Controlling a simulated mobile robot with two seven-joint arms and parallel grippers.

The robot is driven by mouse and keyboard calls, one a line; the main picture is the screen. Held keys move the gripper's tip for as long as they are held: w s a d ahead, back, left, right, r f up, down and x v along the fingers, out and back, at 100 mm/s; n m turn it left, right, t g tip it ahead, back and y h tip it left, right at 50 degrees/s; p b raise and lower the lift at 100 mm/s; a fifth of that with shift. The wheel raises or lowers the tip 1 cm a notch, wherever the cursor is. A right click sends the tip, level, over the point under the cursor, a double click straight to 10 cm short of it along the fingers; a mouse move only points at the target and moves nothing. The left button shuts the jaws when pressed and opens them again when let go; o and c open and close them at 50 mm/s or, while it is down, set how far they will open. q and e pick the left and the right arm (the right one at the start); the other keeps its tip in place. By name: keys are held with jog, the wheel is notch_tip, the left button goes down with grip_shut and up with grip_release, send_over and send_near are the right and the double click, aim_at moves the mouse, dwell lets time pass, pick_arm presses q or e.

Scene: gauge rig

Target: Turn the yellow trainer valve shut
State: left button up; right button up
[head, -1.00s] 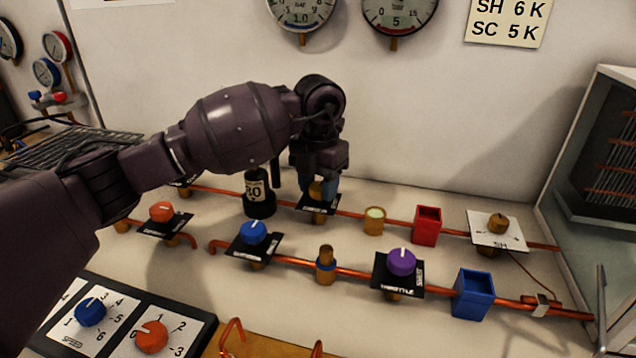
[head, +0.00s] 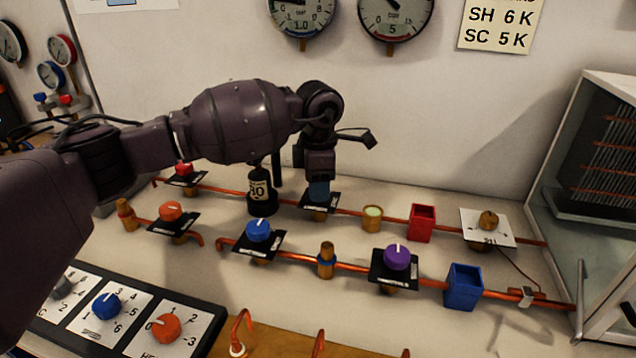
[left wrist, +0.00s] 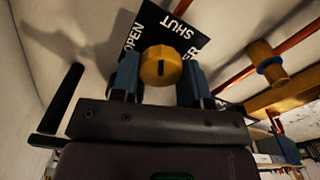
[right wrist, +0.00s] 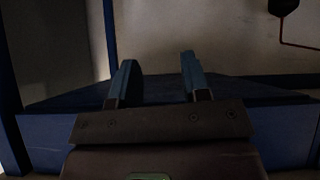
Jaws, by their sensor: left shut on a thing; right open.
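The yellow trainer valve knob (left wrist: 160,67) shows in the left wrist view between the two blue fingers of my left gripper (left wrist: 159,80), which is shut on it. A short dark mark shows on its face. Its black plate (left wrist: 152,28) reads OPEN on the left and SHUT at the upper right. In the head view my left gripper (head: 319,190) points down over that plate (head: 308,203) and hides the knob. My right gripper (right wrist: 155,82) is open and empty in the right wrist view, away from the valve, and is outside the head view.
A black cylinder (head: 262,200) stands just left of my left gripper. Blue (head: 258,231), orange (head: 170,211) and purple (head: 397,257) knobs sit nearby on copper pipes. A red box (head: 422,222) and a blue box (head: 464,287) stand to the right.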

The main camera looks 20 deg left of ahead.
pick_arm(q)
jog(key=m, duration=0.4)
jog(key=shift+m, duration=0.8)
jog(key=o, duration=0.9)
jog(key=shift+o, duration=0.2)
notch_tip(320, 180, up, 11)
jog(key=p, duration=0.1)
jog(key=shift+p, duration=0.3)
